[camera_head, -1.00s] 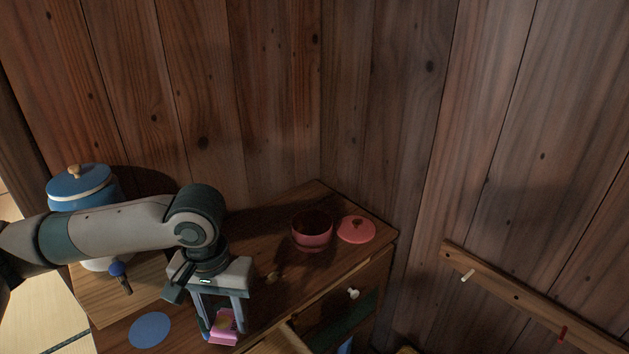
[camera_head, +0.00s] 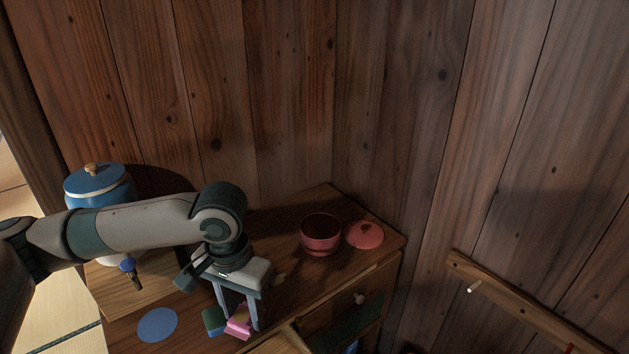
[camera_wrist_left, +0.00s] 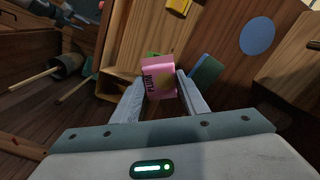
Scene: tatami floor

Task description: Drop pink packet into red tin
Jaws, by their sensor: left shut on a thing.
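The pink packet (camera_head: 239,324) is held between the fingers of my left gripper (camera_head: 238,314), above the front part of the cabinet top. In the left wrist view the packet (camera_wrist_left: 159,78) sits between both fingertips, with dark lettering on its face. The red tin (camera_head: 320,238) stands open on the cabinet top, to the right of and behind my left gripper, apart from it. Its inside looks dark. The red lid (camera_head: 364,235) lies beside the tin on the right.
A blue lidded dispenser (camera_head: 100,187) with a tap stands at the left. A flat blue disc (camera_head: 157,325) lies on the cabinet top. A blue-green block (camera_head: 213,320) is beside the packet. A wooden peg rail (camera_head: 510,300) is on the right wall.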

